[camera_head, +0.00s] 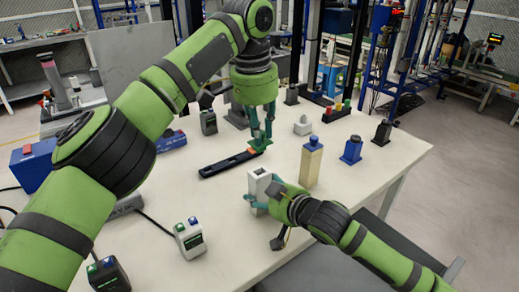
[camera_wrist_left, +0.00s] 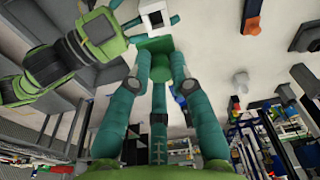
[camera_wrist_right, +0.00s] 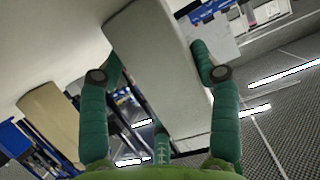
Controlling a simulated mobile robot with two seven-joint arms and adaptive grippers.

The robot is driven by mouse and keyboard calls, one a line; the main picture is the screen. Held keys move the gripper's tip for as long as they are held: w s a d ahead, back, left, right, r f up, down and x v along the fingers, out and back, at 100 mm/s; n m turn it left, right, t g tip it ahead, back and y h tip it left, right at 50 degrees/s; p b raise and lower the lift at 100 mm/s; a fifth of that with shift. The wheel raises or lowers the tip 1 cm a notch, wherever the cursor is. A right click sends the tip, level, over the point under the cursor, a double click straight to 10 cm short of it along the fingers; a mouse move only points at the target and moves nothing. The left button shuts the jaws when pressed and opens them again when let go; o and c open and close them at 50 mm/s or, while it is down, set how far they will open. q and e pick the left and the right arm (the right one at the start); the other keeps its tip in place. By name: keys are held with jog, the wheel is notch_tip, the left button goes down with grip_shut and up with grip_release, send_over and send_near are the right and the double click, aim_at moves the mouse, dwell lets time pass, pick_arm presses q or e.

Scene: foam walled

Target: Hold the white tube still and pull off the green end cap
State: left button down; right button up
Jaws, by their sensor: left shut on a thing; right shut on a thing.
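The white tube (camera_head: 258,184) stands upright near the table's front, with its square top opening showing dark and uncovered. My right gripper (camera_head: 266,196) is shut around it from the side. The tube also fills the space between the fingers in the right wrist view (camera_wrist_right: 160,65). The green end cap (camera_head: 261,143) is apart from the tube, above and behind it in the head view. My left gripper (camera_head: 259,138) points down and is shut on the cap. In the left wrist view the cap (camera_wrist_left: 153,43) sits between the fingertips, with the open tube (camera_wrist_left: 155,15) beyond it.
A beige block with a blue top (camera_head: 311,165) stands close to the right. A blue bottle-like item (camera_head: 351,150) and white block (camera_head: 302,126) stand farther off. Button boxes (camera_head: 190,240) stand front left.

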pick_arm(q)
jog(key=shift+r, duration=1.3)
pick_arm(e)
jog(key=o, duration=1.3)
